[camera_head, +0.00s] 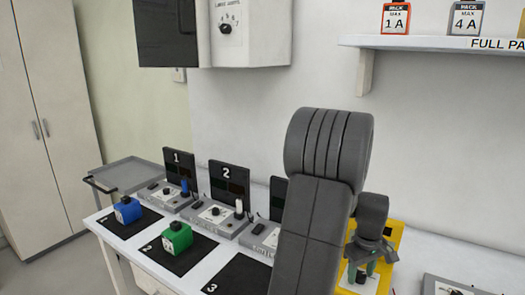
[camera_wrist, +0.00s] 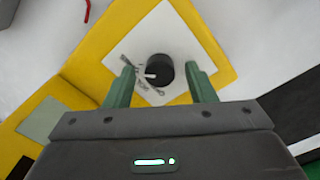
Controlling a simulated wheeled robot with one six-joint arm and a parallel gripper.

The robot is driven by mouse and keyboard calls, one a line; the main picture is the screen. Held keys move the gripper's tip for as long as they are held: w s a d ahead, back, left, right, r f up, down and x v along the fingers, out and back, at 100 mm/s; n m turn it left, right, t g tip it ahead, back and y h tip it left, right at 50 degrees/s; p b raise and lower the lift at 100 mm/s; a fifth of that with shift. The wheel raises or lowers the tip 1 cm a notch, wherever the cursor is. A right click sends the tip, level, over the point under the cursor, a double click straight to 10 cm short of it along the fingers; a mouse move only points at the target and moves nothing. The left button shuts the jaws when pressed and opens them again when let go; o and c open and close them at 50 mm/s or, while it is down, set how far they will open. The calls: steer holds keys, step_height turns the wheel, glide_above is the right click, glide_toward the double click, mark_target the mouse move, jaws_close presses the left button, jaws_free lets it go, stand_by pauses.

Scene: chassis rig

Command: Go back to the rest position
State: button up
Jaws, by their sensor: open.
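My gripper (camera_head: 362,268) is at the right of the bench in the head view, over a yellow unit (camera_head: 394,238). In the wrist view my gripper (camera_wrist: 160,74) has its two green fingers spread, with a gap on each side of a black knob (camera_wrist: 159,70). The knob has a white mark and sits on a white plate of the yellow unit (camera_wrist: 82,62). I cannot tell how far the fingertips are above the plate. My arm hides part of the bench and the third station in the head view.
A blue pack (camera_head: 127,210) and a green pack (camera_head: 177,238) stand on black mats 1 and 2; visible mat 3 (camera_head: 238,278) is bare. Numbered stations (camera_head: 229,182) line the wall. A wall box (camera_head: 250,35) and a shelf (camera_head: 430,43) with packs are above.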

steer(key=n, duration=0.5)
steer(key=shift+n, duration=0.3)
stand_by(0.4)
